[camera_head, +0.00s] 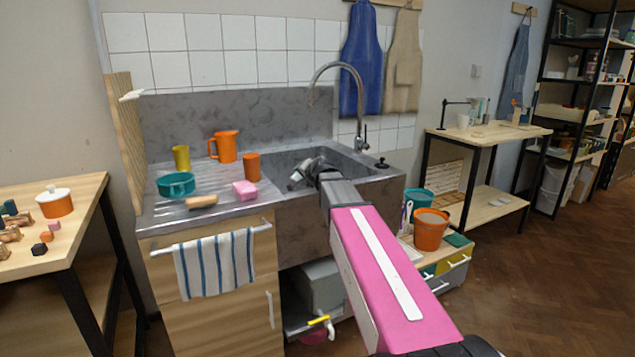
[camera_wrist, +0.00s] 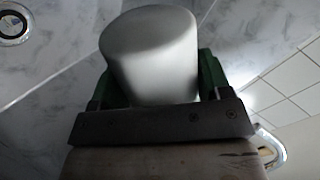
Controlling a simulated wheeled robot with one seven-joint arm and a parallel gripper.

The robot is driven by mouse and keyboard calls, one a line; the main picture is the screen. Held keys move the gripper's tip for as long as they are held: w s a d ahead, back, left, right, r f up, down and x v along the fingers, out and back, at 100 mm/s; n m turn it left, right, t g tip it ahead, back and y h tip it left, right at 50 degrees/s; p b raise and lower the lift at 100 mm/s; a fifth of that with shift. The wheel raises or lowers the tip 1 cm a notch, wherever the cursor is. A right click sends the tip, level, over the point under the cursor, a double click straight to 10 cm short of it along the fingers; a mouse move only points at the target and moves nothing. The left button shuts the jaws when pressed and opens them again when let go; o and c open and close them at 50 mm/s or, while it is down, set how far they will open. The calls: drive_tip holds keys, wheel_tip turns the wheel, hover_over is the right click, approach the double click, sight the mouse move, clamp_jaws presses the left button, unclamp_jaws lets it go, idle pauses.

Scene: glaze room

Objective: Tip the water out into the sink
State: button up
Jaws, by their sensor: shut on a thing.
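The grey stone sink (camera_head: 375,178) is at the middle of the head view, with a curved metal tap (camera_head: 362,95) behind it. My gripper (camera_head: 303,172) is over the sink basin. In the wrist view, its green-sided fingers (camera_wrist: 155,75) are shut on a plain pale grey, cup-like vessel (camera_wrist: 150,45). In the head view, the vessel (camera_head: 294,178) shows only as a small pale patch at the fingertips. The drain (camera_wrist: 14,26) shows at the upper left of the wrist view. I cannot see into the vessel or tell whether water is in it.
On the drainboard left of the basin are a yellow cup (camera_head: 181,157), orange jug (camera_head: 225,146), orange cup (camera_head: 252,167), teal pot (camera_head: 176,184), pink sponge (camera_head: 245,190) and wooden brush (camera_head: 202,202). A striped towel (camera_head: 215,264) hangs in front. An orange bucket (camera_head: 431,230) stands right of the sink.

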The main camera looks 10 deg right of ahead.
drive_tip(key=shift+f, duration=0.1)
drive_tip(key=shift+w+d+r+m+y, duration=0.1)
drive_tip(key=shift+r+m+y, duration=0.1)
drive_tip(key=shift+m+y, duration=0.15)
drive_tip(key=shift+r+m+g, duration=0.15)
drive_tip(key=shift+m+g, duration=0.1)
drive_tip(key=shift+g, duration=0.15)
drive_tip(key=shift+d, duration=0.1)
drive_tip(key=shift+w+d+r+m+g+y, duration=0.35)
drive_tip(key=shift+w+d+m+y, duration=0.2)
drive_tip(key=shift+d+m, duration=0.1)
drive_tip(key=shift+d+r+m+g+y, duration=0.1)
drive_tip(key=shift+r+m+g+y, duration=0.1)
drive_tip(key=shift+m+g+y, duration=0.1)
drive_tip(key=shift+w+d+r+m, duration=0.15)
drive_tip(key=shift+d+m, duration=0.05)
drive_tip(key=shift+m, duration=0.05)
idle(0.5)
